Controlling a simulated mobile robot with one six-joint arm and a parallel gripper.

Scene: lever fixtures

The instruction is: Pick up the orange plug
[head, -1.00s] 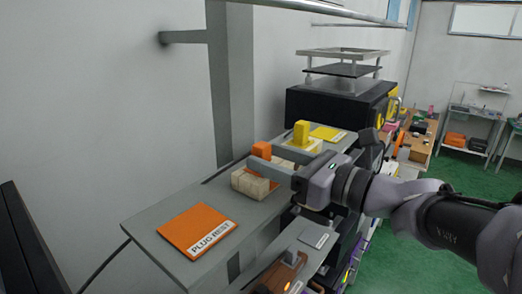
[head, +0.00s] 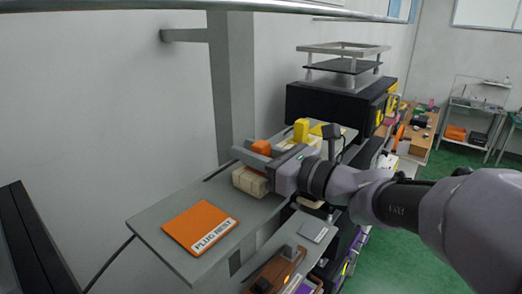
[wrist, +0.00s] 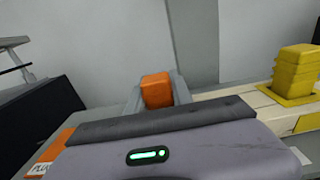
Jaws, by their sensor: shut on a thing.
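The orange plug (head: 262,147) stands upright at the back of a pale block-like socket (head: 249,182) on the grey shelf. My gripper (head: 262,158) is around the plug, with one finger to its left and the rest of the hand to its right. It is shut on the plug. In the wrist view the plug's orange top (wrist: 157,90) shows between the grey fingers, behind my gripper's body. The lower part of the plug is hidden by the gripper.
An orange pad marked PLUG REST (head: 198,222) lies at the shelf's near end. A yellow plug (head: 301,130) stands beyond my gripper and shows at right in the wrist view (wrist: 296,72). A lower panel with levers (head: 284,262) is below. A wall rises behind the shelf.

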